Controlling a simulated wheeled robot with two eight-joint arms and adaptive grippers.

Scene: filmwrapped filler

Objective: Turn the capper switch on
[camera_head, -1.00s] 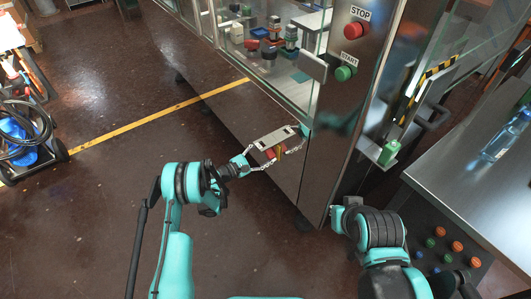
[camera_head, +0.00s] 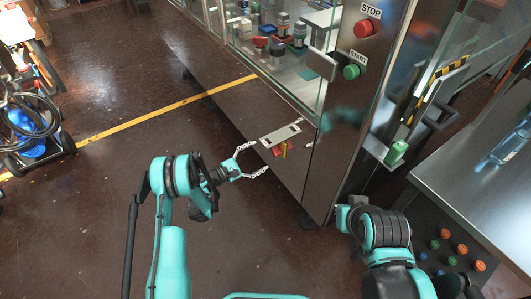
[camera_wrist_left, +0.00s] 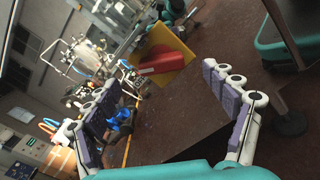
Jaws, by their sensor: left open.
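The capper switch (camera_head: 278,150), a red handle on a yellow plate, sits low on the machine's steel side panel, under a pale label plate (camera_head: 280,135). In the left wrist view the red handle (camera_wrist_left: 160,58) lies across the yellow plate (camera_wrist_left: 178,48), beyond the fingertips.
A red stop button (camera_head: 364,28) and a green start button (camera_head: 351,71) are on the machine's post. A steel table (camera_head: 460,190) stands at right. A cart with a hose (camera_head: 35,125) is at far left. The floor left of the machine is clear.

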